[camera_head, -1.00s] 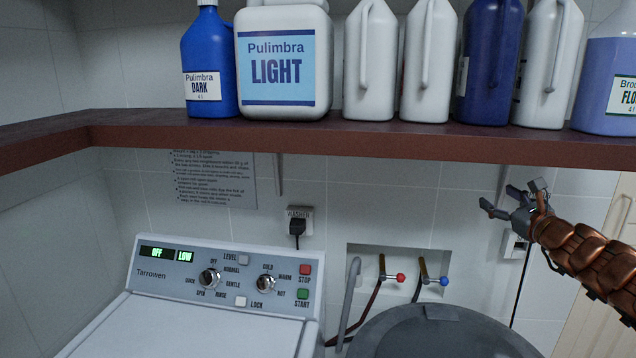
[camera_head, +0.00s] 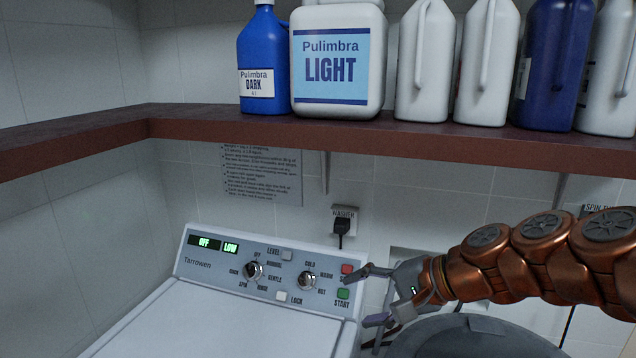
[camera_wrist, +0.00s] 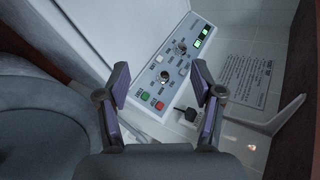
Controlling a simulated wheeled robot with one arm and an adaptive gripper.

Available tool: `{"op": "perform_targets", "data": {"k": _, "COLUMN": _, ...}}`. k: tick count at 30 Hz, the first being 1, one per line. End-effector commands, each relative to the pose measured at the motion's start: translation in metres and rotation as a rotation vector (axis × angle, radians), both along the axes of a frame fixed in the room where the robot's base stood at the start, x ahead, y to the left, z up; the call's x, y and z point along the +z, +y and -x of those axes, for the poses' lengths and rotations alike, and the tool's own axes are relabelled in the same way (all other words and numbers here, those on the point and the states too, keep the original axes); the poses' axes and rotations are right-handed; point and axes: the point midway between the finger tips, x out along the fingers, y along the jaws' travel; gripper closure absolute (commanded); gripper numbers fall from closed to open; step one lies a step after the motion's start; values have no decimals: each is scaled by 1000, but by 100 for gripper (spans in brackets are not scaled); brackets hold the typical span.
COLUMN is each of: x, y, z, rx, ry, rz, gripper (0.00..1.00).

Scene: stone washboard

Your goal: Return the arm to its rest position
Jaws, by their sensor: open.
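My gripper (camera_head: 362,296) is in the head view at the lower right, in front of the right end of the washer's control panel (camera_head: 215,266). Its fingers are spread and nothing is between them. My copper-coloured arm reaches in from the right edge. In the wrist view my gripper (camera_wrist: 162,110) has its two purple-padded fingers apart, with the washer panel (camera_wrist: 168,72) showing beyond and between them. I cannot tell whether a finger touches the panel; the red STOP button (camera_head: 347,269) and green START button (camera_head: 343,293) are close to the upper fingertip.
A dark red shelf (camera_head: 300,128) runs above the arm, carrying several bottles and a Pulimbra LIGHT jug (camera_head: 338,60). A grey round lid (camera_head: 470,338) lies below the arm. A plug (camera_head: 341,228) is in the wall. Free air lies left, above the washer top (camera_head: 190,325).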

Motion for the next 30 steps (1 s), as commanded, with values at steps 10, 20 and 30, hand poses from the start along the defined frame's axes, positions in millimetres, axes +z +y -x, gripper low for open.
{"op": "perform_targets", "data": {"k": 10, "x": -103, "y": -13, "z": 149, "rx": 440, "ry": 103, "rz": 533, "gripper": 33}}
{"op": "perform_targets", "data": {"k": 20, "x": -145, "y": -90, "z": 245, "rx": 686, "ry": 266, "rz": 868, "gripper": 33}}
{"op": "perform_targets", "data": {"k": 30, "x": -147, "y": -104, "z": 257, "rx": 714, "ry": 291, "rz": 911, "gripper": 33}}
